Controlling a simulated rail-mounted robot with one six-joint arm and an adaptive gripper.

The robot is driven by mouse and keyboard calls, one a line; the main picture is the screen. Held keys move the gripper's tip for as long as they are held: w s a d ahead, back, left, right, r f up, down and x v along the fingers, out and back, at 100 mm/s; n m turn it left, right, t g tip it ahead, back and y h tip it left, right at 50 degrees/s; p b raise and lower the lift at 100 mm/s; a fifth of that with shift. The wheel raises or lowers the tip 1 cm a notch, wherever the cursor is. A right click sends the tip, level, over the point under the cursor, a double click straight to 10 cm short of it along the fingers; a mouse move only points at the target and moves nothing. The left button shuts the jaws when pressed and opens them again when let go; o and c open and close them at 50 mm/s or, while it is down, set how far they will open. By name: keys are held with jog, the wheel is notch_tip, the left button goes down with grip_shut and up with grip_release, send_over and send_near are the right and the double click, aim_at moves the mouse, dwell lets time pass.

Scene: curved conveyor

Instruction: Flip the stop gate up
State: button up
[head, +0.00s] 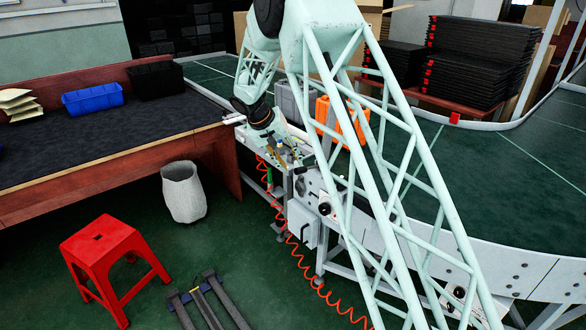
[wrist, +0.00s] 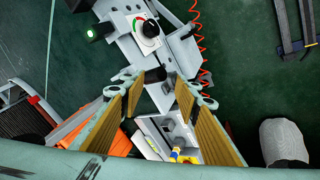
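My gripper (wrist: 158,88) is open, its two tan-padded fingers spread apart; it also shows small in the head view (head: 284,158), low over the conveyor's near edge. A short black rounded part (wrist: 155,75) shows between the fingertips in the wrist view. It may belong to the stop gate, but I cannot tell, nor whether it touches the fingers. I cannot make out the gate's position. A control box with a red and green dial (wrist: 147,27) lies just beyond the fingertips. A lit green lamp (wrist: 90,33) is beside it.
The conveyor (head: 490,150) curves away to the right. An orange crate (head: 341,120) and a grey crate (head: 290,101) stand on it behind my gripper. A coiled red hose (head: 300,255) hangs at the front. A dark-topped table (head: 110,140), bin (head: 184,192) and red stool (head: 103,252) are left.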

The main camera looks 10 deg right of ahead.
jog(key=shift+d+v, duration=0.2)
jog(key=shift+v, duration=2.1)
jog(key=shift+s+r, duration=0.1)
jog(key=shift+r, duration=0.1)
jog(key=s+d+r+y, duration=0.1)
jog(key=s+d+r, duration=0.3)
jog(key=s+r, duration=1)
jog(key=s+d+r+y, duration=0.1)
jog(key=s+d+r, duration=0.3)
jog(key=s+r, duration=0.95)
jog(key=s+f+y, duration=0.1)
jog(key=s, duration=1.9)
jog(key=s+a+f+n+t+y, duration=0.1)
jog(key=s+f+y, duration=0.1)
jog(key=s, duration=1.8)
jog(key=shift+s+f, duration=0.3)
jog(key=shift+s, duration=0.05)
jog(key=shift+w+a, duration=0.1)
jog(key=shift+a, duration=0.05)
